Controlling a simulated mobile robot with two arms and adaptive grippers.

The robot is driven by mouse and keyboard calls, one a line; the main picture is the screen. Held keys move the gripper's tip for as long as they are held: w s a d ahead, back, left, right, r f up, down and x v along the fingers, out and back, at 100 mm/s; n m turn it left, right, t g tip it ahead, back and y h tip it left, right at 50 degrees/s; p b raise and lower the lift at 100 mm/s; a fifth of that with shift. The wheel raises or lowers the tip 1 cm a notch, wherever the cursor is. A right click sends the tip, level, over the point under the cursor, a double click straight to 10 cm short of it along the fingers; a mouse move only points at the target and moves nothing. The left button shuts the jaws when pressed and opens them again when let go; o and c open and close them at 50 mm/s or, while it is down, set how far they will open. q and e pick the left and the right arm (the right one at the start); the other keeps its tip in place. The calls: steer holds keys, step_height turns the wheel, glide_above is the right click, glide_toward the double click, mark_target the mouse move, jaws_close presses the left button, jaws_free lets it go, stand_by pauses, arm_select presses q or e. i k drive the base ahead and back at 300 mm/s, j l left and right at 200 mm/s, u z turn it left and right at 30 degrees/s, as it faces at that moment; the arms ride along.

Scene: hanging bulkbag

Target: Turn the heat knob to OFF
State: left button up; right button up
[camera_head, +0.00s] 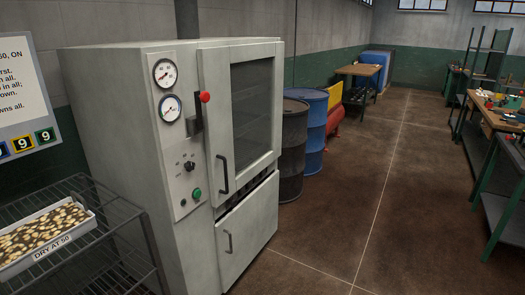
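The black heat knob (189,166) sits on the light grey control panel (180,178) on the front left of a tall grey oven cabinet (115,130). The print around the knob is too small to read, so its setting cannot be told. A green button (197,193) and a small dark button (183,202) are below the knob. Two round gauges (165,73) are above it. A lever with a red ball (205,97) is beside the upper door (243,110), which looks shut. Neither of my grippers shows in this view.
A wire rack (115,215) at the lower left holds a white tray labelled "DRY AT 50" (47,255). A dark drum (293,150) and a blue drum (313,120) stand past the oven. Workbenches (505,190) line the right. The brown floor (355,185) between is clear.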

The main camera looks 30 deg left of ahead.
mark_target(189, 166)
steer(key=i+u, duration=0.2)
steer(key=i, duration=0.25)
steer(key=i+l+u, duration=0.15)
steer(key=i, duration=0.3)
steer(key=i+l+u, duration=0.2)
steer(key=i, duration=0.25)
steer(key=i+l, duration=0.05)
steer(key=l, duration=0.05)
